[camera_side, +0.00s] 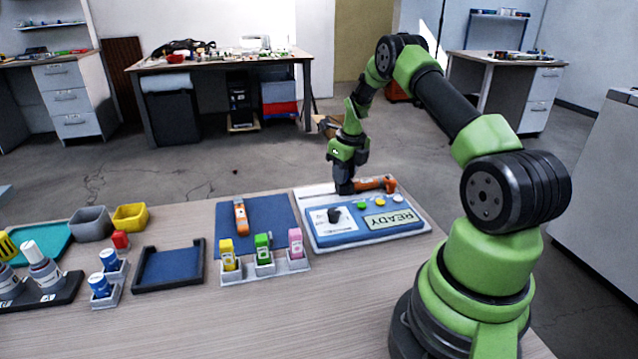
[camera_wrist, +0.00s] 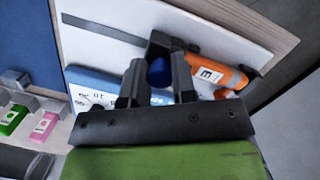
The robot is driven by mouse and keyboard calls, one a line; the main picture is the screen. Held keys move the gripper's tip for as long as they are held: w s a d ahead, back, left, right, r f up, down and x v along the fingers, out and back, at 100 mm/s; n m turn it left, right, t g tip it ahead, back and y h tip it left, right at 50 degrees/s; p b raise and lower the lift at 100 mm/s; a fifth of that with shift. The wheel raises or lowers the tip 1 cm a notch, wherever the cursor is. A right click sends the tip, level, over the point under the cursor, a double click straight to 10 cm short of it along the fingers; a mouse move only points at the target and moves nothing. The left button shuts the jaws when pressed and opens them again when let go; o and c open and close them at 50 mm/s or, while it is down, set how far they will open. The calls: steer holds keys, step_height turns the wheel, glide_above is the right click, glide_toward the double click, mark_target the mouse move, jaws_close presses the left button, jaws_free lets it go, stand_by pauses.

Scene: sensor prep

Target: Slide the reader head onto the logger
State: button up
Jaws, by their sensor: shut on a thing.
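The orange logger (camera_side: 376,184) lies along the back of the blue reader station (camera_side: 345,238). In the wrist view the logger (camera_wrist: 222,74) shows a white label, right of my fingers. My gripper (camera_side: 345,188) is low over the station's back edge, at the logger's left end. In the wrist view my gripper (camera_wrist: 158,74) is shut on the blue knob of the reader head (camera_wrist: 160,46). The head's black body sits against the logger's near end. I cannot tell how far the logger's end is inside it. In the side view my gripper hides most of the head.
Another orange device (camera_side: 240,217) lies on a blue mat (camera_side: 270,212). Yellow, green and pink pieces stand in grey holders (camera_side: 264,270) in front. A dark-walled tray (camera_side: 168,267), small bins (camera_side: 130,217) and bottles (camera_side: 42,265) are left. The front table is clear.

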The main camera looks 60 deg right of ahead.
steer(key=o, duration=0.7)
steer(key=shift+c, duration=0.2)
steer(key=shift+r, duration=3.55)
steer(key=shift+w+a+r, duration=0.1)
steer(key=shift+a+r, duration=0.05)
steer(key=shift+r, duration=0.05)
steer(key=s+a+r+n+t, duration=0.1)
steer(key=a+r+n+t, duration=0.2)
steer(key=a+r+n, duration=1.3)
steer(key=s+a+r+n+t+y, duration=0.2)
steer(key=s+a+r+n, duration=0.1)
steer(key=s+a+n, duration=1.2)
steer(key=s+n, duration=0.1)
steer(key=n, duration=0.3)
steer(key=shift+s, duration=0.15)
